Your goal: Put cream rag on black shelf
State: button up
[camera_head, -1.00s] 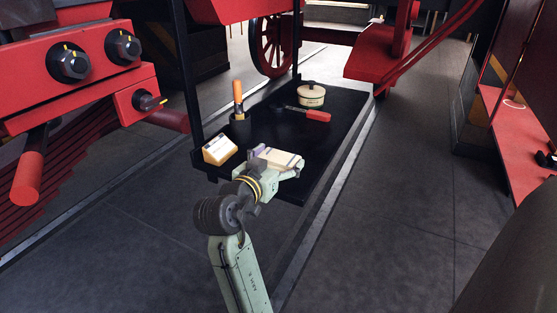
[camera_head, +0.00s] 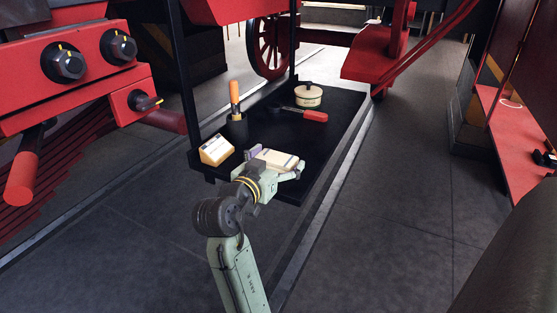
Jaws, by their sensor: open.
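The cream rag (camera_head: 277,159) looks like a flat folded cloth and lies near the front edge of the black shelf (camera_head: 268,136). My gripper (camera_head: 276,172) is at the shelf's front edge, close against the near side of the rag. Its fingers are open, one to the left and one to the right of the rag's near part. The gripper hides part of the rag's near side. I cannot tell whether the fingers touch the cloth.
On the shelf are a cream block with a dark label (camera_head: 216,150), a dark cup with an orange-handled tool (camera_head: 236,128), a red-handled tool (camera_head: 314,115) and a lidded cream pot (camera_head: 308,95). Black posts hold the shelf. Bare floor (camera_head: 410,200) lies to the right.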

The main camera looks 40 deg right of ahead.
jog(key=shift+w+a+f, duration=0.15)
jog(key=shift+f, duration=0.25)
jog(key=shift+w+a+f, duration=0.1)
jog(key=shift+w+f, duration=0.05)
jog(key=shift+f, duration=0.2)
jog(key=shift+r, duration=0.25)
jog(key=shift+r+p, duration=0.55)
jog(key=shift+p, duration=0.15)
jog(key=b+v, duration=0.3)
jog(key=v, duration=0.9)
jog(key=shift+s+r, duration=0.15)
jog(key=shift+r, duration=0.05)
jog(key=shift+d, duration=0.15)
